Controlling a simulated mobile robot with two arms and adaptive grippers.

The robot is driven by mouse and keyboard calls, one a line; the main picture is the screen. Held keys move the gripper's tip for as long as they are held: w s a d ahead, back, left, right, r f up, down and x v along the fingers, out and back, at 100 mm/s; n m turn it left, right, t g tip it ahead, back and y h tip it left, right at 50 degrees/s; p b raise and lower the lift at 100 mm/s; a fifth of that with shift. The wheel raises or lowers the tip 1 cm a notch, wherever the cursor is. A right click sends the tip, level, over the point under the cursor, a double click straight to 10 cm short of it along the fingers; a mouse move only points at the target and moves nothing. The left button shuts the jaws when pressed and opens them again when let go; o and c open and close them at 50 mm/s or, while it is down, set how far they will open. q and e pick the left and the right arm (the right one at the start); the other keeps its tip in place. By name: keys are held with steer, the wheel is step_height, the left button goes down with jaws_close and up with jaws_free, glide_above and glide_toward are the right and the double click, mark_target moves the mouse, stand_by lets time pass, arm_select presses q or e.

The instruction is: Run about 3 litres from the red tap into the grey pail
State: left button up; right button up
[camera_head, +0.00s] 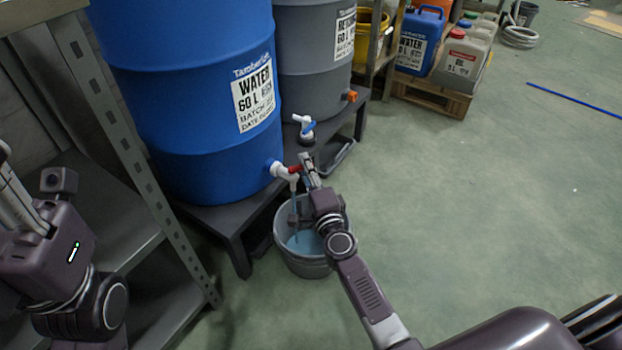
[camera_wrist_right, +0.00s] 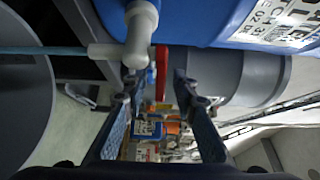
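The red tap (camera_head: 287,171), a white spout with a red lever, sticks out low on the blue water barrel (camera_head: 200,90). The grey pail (camera_head: 305,265) stands on the floor below it with bluish water inside. A thin blue stream runs from the spout into the pail; in the right wrist view the stream (camera_wrist_right: 45,50) also shows. My right gripper (camera_head: 308,170) is at the tap. In the right wrist view the red lever (camera_wrist_right: 161,72) lies between its parted fingers, with gaps visible.
A metal shelf (camera_head: 125,150) is at left. Canisters sit on a pallet (camera_head: 430,95). The floor at right is mostly clear.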

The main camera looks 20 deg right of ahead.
steer(key=s, duration=1.1)
steer(key=shift+s+a, duration=0.2)
steer(key=shift+s, duration=0.1)
